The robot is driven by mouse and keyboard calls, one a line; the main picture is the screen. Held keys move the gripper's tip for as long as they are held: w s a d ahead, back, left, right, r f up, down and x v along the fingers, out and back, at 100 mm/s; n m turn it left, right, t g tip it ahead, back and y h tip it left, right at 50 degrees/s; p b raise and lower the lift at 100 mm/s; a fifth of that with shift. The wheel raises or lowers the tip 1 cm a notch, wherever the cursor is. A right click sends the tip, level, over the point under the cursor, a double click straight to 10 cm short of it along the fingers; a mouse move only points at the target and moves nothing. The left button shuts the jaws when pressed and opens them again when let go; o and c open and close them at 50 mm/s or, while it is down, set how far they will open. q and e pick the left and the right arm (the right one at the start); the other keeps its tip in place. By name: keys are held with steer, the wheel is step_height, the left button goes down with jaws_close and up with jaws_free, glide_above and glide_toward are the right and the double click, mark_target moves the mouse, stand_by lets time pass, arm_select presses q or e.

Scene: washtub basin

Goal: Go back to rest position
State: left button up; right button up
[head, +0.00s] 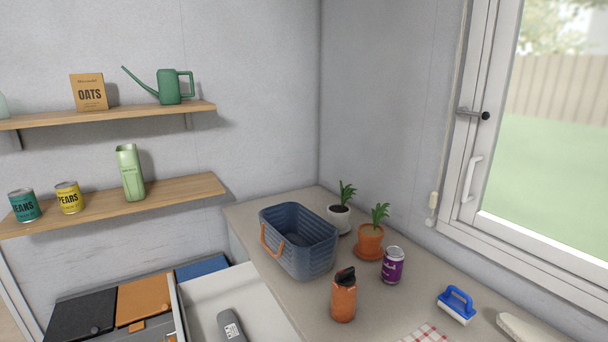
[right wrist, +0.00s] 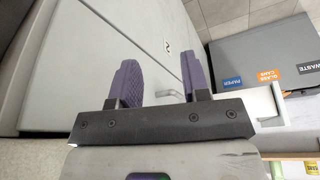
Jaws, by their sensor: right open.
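My right gripper (right wrist: 157,80) shows in the right wrist view. Its two purple fingers stand apart with nothing between them. Behind it are pale cabinet fronts and a strip of floor, and I see no contact with them. Neither gripper shows in the head view. My left gripper is out of sight. A blue-grey ribbed washtub basin (head: 318,255) with orange handles stands on the counter (head: 262,220) in the head view, and it looks empty from here.
Shelves (head: 170,190) hang at left. An open drawer (head: 205,292) holds a grey object. A dark waste bin (right wrist: 265,75) shows in the wrist view.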

step_height(320, 180, up, 29)
steer(key=p, duration=2.7)
